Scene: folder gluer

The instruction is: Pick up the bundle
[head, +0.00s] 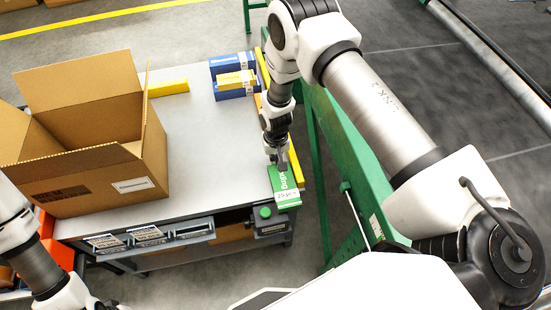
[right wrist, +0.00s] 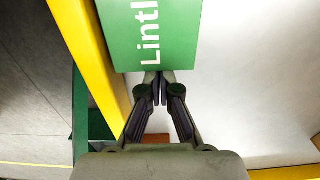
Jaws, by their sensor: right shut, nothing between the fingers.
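A green and white bundle (head: 285,187) lies at the right edge of the grey table, beside a yellow rail. It also shows in the right wrist view (right wrist: 150,38), with white lettering starting "Lintl". My right gripper (head: 279,160) is at the bundle's far end; in the right wrist view its fingertips (right wrist: 159,76) are together at the bundle's near edge, with nothing between them. I cannot tell whether they touch it. My left gripper (head: 103,304) shows only partly at the bottom left edge, and its fingers are not clear.
An open cardboard box (head: 95,175) stands on the left of the table (head: 195,130). Blue, white and yellow packs (head: 233,75) lie at the back right. Yellow rails (head: 168,88) edge the table. A green machine frame (head: 345,150) stands close on the right. The table's middle is clear.

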